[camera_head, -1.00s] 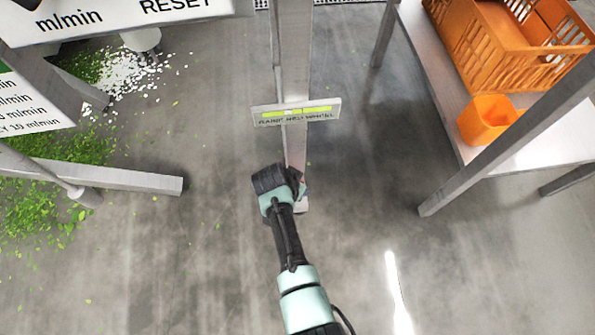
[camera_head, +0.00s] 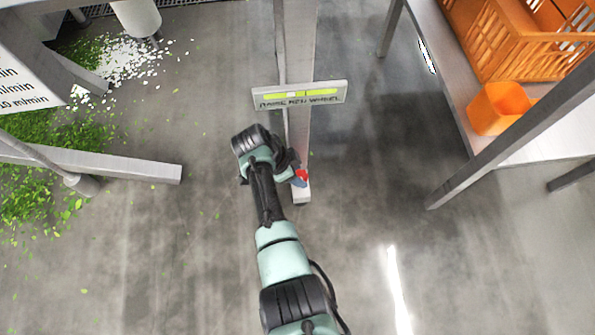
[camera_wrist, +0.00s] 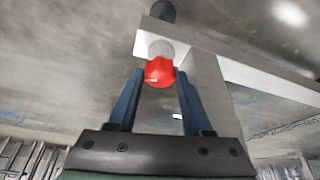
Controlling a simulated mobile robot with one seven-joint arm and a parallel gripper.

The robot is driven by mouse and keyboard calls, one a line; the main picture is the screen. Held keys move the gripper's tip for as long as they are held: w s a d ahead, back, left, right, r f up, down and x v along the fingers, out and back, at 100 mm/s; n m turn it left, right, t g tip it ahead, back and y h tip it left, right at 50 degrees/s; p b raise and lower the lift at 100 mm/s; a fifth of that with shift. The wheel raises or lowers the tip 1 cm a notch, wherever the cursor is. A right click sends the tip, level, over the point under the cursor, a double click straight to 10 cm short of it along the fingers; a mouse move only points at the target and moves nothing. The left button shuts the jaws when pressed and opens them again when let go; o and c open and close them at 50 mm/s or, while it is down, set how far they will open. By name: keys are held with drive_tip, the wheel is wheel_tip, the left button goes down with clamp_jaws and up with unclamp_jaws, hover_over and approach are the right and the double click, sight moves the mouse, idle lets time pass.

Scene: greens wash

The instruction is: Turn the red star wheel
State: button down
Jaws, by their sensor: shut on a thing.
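The red star wheel (camera_wrist: 159,72) sits on a short pale stem at the metal post (camera_wrist: 212,95) in the wrist view. My gripper (camera_wrist: 158,78) has its two blue fingers on either side of the wheel, shut on it. In the head view a small red part of the wheel (camera_head: 301,175) shows beside my gripper (camera_head: 298,180), near the low end of the post. My wrist hides most of the wheel there.
A sign with a yellow-green gauge bar (camera_head: 299,96) is fixed to the post above my gripper. A table (camera_head: 548,150) at right holds an orange crate (camera_head: 510,45) and an orange bin (camera_head: 498,108). A metal beam (camera_head: 120,165) juts in at left above scattered leaves (camera_head: 45,190).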

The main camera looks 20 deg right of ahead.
idle(0.4)
drive_tip(key=shift+c, duration=1.6)
unclamp_jaws()
drive_tip(key=shift+w, duration=0.15)
drive_tip(key=shift+r, duration=0.15)
